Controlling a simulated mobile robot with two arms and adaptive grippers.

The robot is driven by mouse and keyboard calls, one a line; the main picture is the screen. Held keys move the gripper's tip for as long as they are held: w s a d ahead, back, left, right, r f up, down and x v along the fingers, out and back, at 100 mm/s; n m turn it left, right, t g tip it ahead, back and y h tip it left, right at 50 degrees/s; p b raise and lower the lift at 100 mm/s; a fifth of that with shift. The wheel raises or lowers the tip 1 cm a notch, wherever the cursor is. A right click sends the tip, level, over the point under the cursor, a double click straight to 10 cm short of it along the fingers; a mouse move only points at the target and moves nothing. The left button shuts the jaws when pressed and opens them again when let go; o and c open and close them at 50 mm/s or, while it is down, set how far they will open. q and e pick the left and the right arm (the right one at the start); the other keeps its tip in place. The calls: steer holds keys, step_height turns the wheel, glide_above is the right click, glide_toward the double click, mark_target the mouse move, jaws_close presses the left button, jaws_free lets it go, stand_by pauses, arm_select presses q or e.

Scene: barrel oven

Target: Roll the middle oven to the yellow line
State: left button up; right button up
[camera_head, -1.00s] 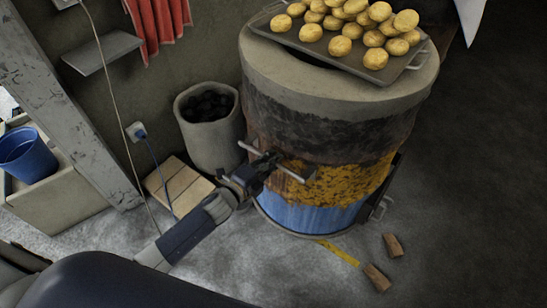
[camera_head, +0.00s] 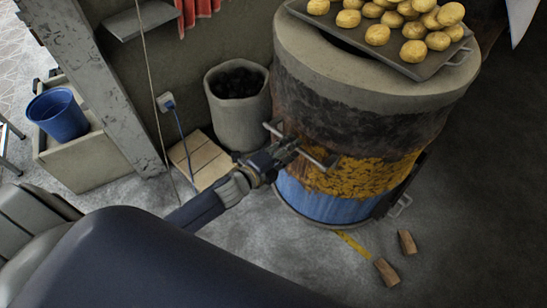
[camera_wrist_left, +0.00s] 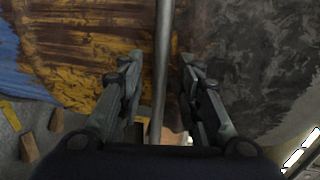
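The barrel oven (camera_head: 350,120) stands upright in the head view, with a concrete rim, a dark band, a worn yellow band and a blue bottom. A metal handle bar (camera_head: 318,158) sticks out from its side. My left gripper (camera_head: 290,146) is at this bar. In the left wrist view its fingers (camera_wrist_left: 161,58) are apart, one on each side of the bar (camera_wrist_left: 162,80), with gaps showing. A short yellow line (camera_head: 352,243) lies on the floor beside the oven's base, partly hidden by it. My right gripper is in neither view.
A tray (camera_head: 462,58) of buns rests on the oven. Two wood blocks (camera_head: 387,272) (camera_head: 407,242) lie near the line. A coal bin (camera_head: 240,115) and boards (camera_head: 200,160) are left of the oven. Dark floor at right is clear.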

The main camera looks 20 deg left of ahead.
arm_select(q)
steer(key=v, duration=0.9)
steer(key=shift+s, duration=0.15)
steer(key=shift+a, duration=0.1)
